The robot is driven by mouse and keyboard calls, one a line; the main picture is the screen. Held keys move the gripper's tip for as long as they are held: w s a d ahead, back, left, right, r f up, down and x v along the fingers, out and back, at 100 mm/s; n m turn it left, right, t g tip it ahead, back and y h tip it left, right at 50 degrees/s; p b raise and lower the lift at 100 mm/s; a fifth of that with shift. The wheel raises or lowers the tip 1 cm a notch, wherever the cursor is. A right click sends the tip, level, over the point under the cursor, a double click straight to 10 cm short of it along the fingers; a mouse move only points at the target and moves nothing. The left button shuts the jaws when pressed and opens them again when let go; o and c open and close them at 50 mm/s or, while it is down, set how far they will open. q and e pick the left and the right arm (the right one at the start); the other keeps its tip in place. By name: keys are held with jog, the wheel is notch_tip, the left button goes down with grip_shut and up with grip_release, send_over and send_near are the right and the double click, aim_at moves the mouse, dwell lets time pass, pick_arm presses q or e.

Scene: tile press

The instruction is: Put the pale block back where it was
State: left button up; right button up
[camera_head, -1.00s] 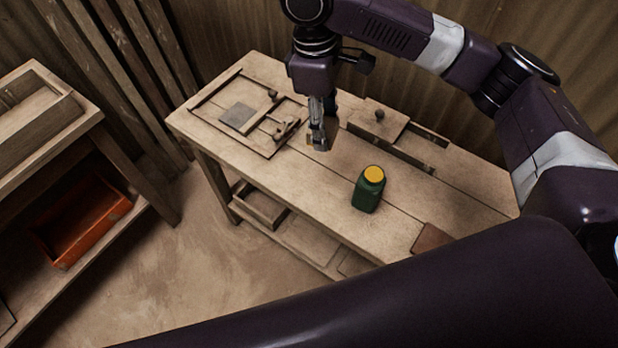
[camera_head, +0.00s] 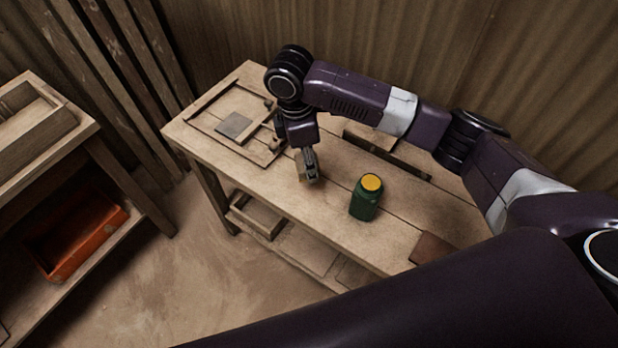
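My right gripper (camera_head: 309,166) hangs from the arm that comes in from the right, over the near-middle of the workbench. It looks shut on a small pale tan block (camera_head: 301,167), which shows at the left side of the fingers and is mostly hidden by them. The block looks close to the bench top; I cannot tell whether it touches. A wooden frame with a grey square tile (camera_head: 235,125) lies at the bench's left end. My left gripper is not in view.
A green bottle with a yellow cap (camera_head: 366,198) stands right of the gripper. A brown flat piece (camera_head: 433,250) lies at the bench's near right. An orange bin (camera_head: 78,240) sits under the left table. The bench front between frame and bottle is clear.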

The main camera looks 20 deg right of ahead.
aim_at(311, 187)
notch_tip(311, 187, down, 8)
jog(key=shift+r+p, duration=0.15)
jog(key=shift+p, duration=0.15)
jog(key=o, duration=1)
jog(key=r, duration=0.4)
jog(key=a+r+b, duration=0.1)
jog(key=r, duration=0.3)
jog(key=r+b, duration=0.1)
jog(key=r, duration=0.3)
jog(key=shift+a, duration=0.25)
